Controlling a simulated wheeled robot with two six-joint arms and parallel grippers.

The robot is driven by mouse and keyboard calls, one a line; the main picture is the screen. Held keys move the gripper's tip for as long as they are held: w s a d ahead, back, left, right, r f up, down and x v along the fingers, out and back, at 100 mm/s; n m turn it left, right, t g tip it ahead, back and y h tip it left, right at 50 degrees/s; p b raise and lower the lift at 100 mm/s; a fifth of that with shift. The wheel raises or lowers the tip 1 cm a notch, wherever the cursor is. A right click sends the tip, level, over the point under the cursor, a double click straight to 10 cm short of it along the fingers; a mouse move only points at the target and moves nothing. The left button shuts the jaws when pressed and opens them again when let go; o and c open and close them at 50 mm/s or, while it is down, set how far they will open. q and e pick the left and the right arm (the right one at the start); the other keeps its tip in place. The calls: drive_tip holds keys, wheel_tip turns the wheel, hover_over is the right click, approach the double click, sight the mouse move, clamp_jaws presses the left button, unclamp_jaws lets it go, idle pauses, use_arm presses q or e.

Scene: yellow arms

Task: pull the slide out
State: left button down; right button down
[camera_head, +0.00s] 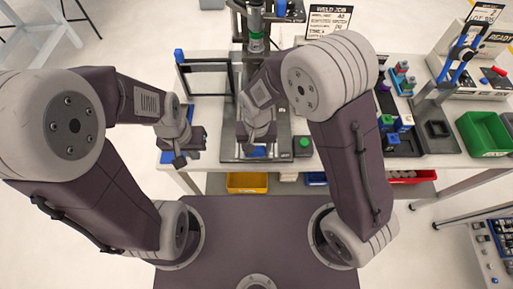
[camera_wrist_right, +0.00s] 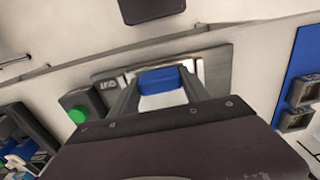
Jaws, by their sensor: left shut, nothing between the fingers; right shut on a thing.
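The slide's blue handle (camera_wrist_right: 163,80) sits between the two fingers of my right gripper (camera_wrist_right: 160,86), which is shut on it. A bright metal surface shows around the handle in the right wrist view. In the head view the right gripper (camera_head: 257,147) is over the front of the dark fixture base (camera_head: 228,135), and a bit of blue shows beneath it. The arm hides most of the slide, so how far out it is cannot be told. My left gripper (camera_head: 184,152) is shut and empty, left of the fixture near the bench front.
A green button box (camera_head: 303,144) stands right of the fixture base. A dark frame (camera_head: 205,75) stands behind. A green bin (camera_head: 484,133) is at the right; a yellow bin (camera_head: 247,183) is below the bench edge.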

drive_tip(key=shift+s, duration=0.2)
drive_tip(key=c, duration=0.5)
unclamp_jaws()
drive_tip(key=shift+s, duration=0.2)
drive_tip(key=shift+w+r, duration=0.15)
drive_tip(key=shift+r, duration=0.1)
wheel_tip(320, 180, up, 9)
drive_tip(key=shift+f, duration=0.15)
